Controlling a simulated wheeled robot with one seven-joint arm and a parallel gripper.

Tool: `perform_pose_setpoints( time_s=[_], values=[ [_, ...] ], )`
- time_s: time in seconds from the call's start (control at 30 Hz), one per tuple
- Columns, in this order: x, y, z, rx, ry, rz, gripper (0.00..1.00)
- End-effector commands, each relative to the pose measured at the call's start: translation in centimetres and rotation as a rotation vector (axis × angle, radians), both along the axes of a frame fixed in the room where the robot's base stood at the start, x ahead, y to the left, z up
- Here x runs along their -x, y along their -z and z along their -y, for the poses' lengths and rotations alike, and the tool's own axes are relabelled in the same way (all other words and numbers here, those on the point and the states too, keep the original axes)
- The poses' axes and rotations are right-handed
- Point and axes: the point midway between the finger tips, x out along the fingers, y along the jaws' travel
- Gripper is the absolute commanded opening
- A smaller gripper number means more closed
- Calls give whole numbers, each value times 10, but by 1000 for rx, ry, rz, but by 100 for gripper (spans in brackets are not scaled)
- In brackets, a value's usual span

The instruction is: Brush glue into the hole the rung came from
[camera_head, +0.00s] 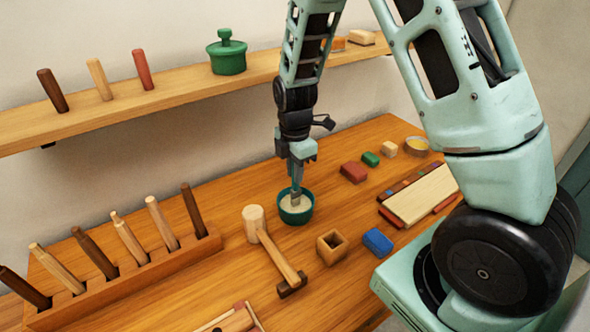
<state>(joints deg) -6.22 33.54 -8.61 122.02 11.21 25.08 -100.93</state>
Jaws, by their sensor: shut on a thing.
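My gripper (299,160) points down over the green pot (295,215), which holds a pale cream filling that looks like glue. It is shut on a slim upright brush (295,197), whose lower end reaches down into the pot. The brush's tip is hidden in the pot or too small to make out. A pale wooden piece with a reddish part (232,320) is cut off by the bottom edge.
A rack (130,280) of several upright rods stands left. A shelf (180,92) runs behind.

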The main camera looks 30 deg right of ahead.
Motion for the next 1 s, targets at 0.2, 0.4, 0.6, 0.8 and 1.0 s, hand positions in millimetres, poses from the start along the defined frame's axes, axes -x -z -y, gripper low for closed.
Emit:
perform_pose_setpoints(
  time_s=[0.2,0.4,0.6,0.8,1.0],
  values=[
    [1,-1,0,0,0,-3,0],
    [1,-16,0,-1,0,-2,0],
    [1,-31,0,0,0,-2,0],
    [0,-47,0,0,1,0,0],
    [0,-62,0,0,0,0,0]
  ],
)
